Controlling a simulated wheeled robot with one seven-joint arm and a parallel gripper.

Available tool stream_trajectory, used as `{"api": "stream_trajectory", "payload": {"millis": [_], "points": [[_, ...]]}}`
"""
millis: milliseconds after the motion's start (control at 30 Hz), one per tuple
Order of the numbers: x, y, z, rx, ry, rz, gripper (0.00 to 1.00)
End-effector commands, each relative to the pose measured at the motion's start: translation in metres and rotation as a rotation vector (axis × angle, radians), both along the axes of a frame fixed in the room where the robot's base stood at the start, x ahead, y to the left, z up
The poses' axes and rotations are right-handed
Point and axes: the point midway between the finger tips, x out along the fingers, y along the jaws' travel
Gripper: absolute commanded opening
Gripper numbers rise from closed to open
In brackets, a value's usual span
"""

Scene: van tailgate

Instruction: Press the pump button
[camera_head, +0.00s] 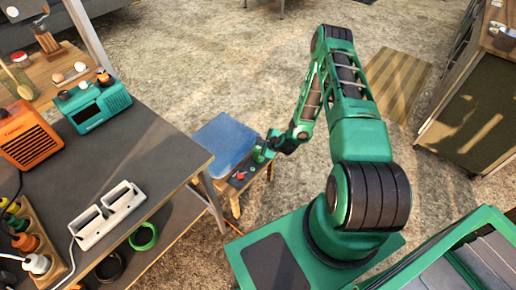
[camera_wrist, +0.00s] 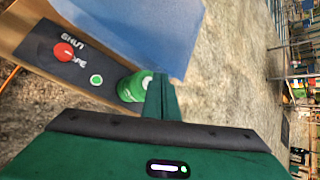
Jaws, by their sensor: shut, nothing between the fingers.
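A dark control panel (camera_wrist: 38,60) lies on a wooden stand, with a red round button (camera_wrist: 64,52), white lettering that seems to read "SHUT OFF", and a small green round spot (camera_wrist: 96,80) with a pale rim. A larger green cylinder (camera_wrist: 130,88) with white on its face stands at the panel's right end. I cannot tell which of these is the pump button. My gripper (camera_wrist: 160,98) is shut and empty, its fingertips just right of the green cylinder; contact cannot be told. In the head view, my gripper (camera_head: 272,148) is over the stand's right end, and the red button (camera_head: 239,175) shows.
A blue box or tank (camera_head: 222,140) sits behind the panel, close to my fingers. A grey table (camera_head: 150,165) at the left carries an orange unit (camera_head: 28,135), a teal radio (camera_head: 92,105) and a white double-slot device (camera_head: 108,214). Open ground lies beyond the stand.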

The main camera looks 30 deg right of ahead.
Motion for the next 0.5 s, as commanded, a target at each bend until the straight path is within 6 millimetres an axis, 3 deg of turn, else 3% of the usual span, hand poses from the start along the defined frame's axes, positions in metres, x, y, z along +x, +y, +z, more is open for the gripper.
{"api": "stream_trajectory", "payload": {"millis": [300, 500], "points": [[0.000, 0.000, 0.002, 0.000, 0.000, 0.000, 0.00], [0.001, 0.000, 0.017, 0.000, -0.001, -0.001, 0.00]]}}
